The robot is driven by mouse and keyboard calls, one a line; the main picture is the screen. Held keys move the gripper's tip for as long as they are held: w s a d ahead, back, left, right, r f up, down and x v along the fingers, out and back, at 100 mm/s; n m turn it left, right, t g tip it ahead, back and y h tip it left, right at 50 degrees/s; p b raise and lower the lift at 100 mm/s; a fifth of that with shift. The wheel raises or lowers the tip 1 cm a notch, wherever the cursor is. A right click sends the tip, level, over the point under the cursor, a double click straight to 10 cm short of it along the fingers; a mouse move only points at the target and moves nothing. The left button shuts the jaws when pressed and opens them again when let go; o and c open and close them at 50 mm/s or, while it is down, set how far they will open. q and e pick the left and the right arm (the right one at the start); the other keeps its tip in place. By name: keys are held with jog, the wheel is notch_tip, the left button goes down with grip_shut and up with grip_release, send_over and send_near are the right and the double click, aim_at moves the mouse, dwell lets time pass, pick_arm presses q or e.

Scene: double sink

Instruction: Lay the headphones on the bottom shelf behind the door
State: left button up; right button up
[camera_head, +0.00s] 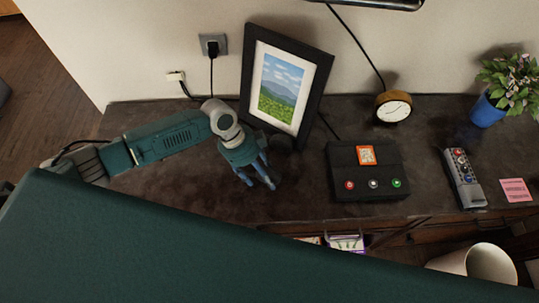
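My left gripper (260,182) hangs over the dark cabinet top, in front of the picture frame, with its blue fingers pointing down and apart. I see nothing between the fingers. A dark rounded thing (281,144) lies just behind the gripper at the foot of the frame. It may be part of the headphones, but the gripper partly hides it and I cannot tell. The cabinet's front (430,236) shows only as a strip below the top's edge. The bottom shelf and the door are not clearly visible. My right gripper is not in view.
On the cabinet top (190,187) stand a framed landscape picture (284,88), a round clock (392,107), a black box with buttons (367,171), a remote (463,178), a pink note (515,190) and a potted plant (488,109). A whitish round container (490,263) is lower right.

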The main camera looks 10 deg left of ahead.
pick_arm(q)
grip_shut()
jog(key=shift+r, duration=0.1)
dwell(0.3)
notch_tip(320, 180, up, 20)
jog(key=b, duration=0.3)
jog(key=w+a+r+n+t+y+b, duration=0.1)
jog(key=a+r+n+t+y, duration=0.3)
jog(key=n, duration=1.5)
notch_tip(320, 180, up, 3)
jog(key=a+t+b, duration=0.1)
jog(key=a, duration=0.1)
jog(key=shift+w+a+r, duration=0.15)
jog(key=shift+w+a, duration=0.1)
jog(key=shift+a, duration=0.1)
